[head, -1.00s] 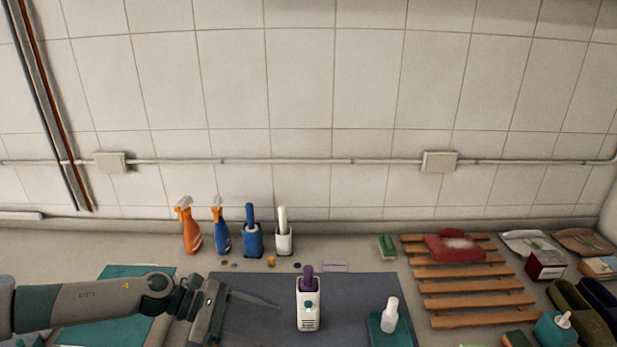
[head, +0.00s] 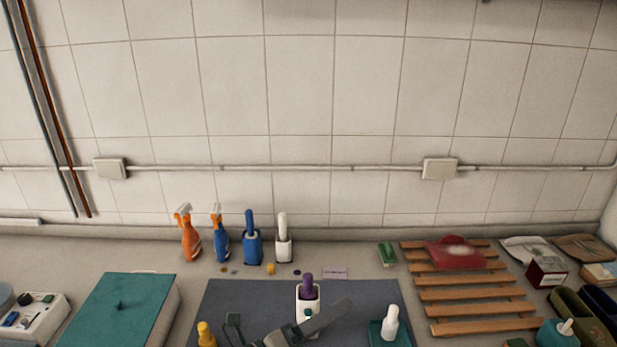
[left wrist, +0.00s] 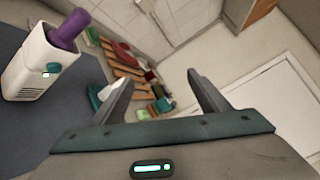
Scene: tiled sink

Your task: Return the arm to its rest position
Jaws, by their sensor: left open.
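My left gripper (head: 290,318) is at the bottom centre of the head view, over the grey mat (head: 240,297). Its fingers are spread with nothing between them, and they also show apart in the left wrist view (left wrist: 157,82). One finger crosses in front of the lower part of a white holder (head: 301,291) with a purple handle (head: 308,279) standing in it. In the left wrist view the white holder (left wrist: 38,68) stands upright at the left, outside the fingers. Most of my left arm is out of the head view. My right gripper is not in view.
A white bottle (head: 390,318) on a teal base stands right of the gripper. A wooden rack (head: 470,293) holds a red cloth (head: 455,253). Spray bottles (head: 191,240) and brush holders line the back. A yellow bottle (head: 206,335) and teal-topped box (head: 120,305) are left.

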